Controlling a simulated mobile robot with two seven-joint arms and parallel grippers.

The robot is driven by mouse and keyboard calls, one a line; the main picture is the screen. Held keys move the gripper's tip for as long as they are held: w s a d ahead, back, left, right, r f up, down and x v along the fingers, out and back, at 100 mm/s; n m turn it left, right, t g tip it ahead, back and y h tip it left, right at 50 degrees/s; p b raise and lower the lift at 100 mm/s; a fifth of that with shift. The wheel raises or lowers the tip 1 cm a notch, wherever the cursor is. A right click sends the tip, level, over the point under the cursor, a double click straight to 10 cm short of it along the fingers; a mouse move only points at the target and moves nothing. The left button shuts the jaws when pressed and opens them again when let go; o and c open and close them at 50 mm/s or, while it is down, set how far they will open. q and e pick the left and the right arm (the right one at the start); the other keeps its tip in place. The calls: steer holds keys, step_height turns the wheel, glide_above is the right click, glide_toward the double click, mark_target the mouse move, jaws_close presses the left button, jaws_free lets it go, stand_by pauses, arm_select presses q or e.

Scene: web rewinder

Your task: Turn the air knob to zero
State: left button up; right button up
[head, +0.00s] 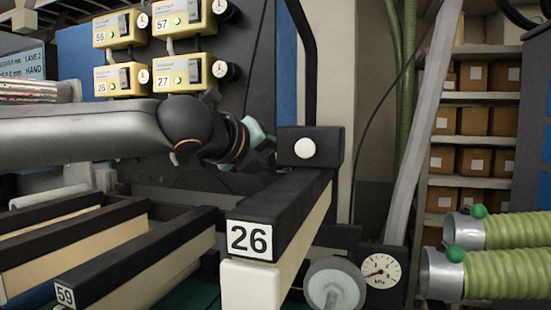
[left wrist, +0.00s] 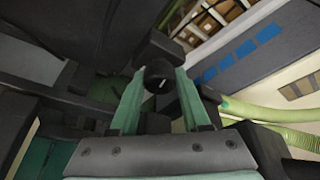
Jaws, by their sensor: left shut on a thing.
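In the left wrist view, a round black knob (left wrist: 159,78) with a white pointer mark sits between the two teal fingertips of my left gripper (left wrist: 160,72). The gripper is shut on this knob. In the head view, my left gripper (head: 258,132) reaches in behind the black beam labelled 26 (head: 285,205), and the held knob is hidden there. A round white pressure gauge (head: 380,270) marked kPa is at the lower right of the beam; its reading is too small to tell. My right gripper is not in view.
Yellow control boxes (head: 183,75) with numbers and black side knobs hang above my left arm. A beam labelled 59 (head: 135,260) lies at lower left. A grey disc (head: 335,285) stands beside the gauge. Green hoses (head: 505,272) and shelves of boxes (head: 475,120) are at the right.

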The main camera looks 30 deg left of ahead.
arm_select(q)
jaws_close()
steer(key=shift+f+n+t+h, duration=0.1)
steer(key=shift+n+t+h, duration=0.3)
steer(key=shift+n, duration=0.7)
steer(key=shift+n+t+h, duration=0.4)
steer(key=shift+n, duration=0.7)
steer(key=o, duration=0.8)
jaws_free()
steer(key=shift+o, duration=0.2)
steer(key=s+a+r, duration=0.1)
steer(key=s+r, duration=0.1)
steer(key=s, duration=1)
steer(key=shift+s+a, duration=0.15)
steer(key=shift+a, duration=0.05)
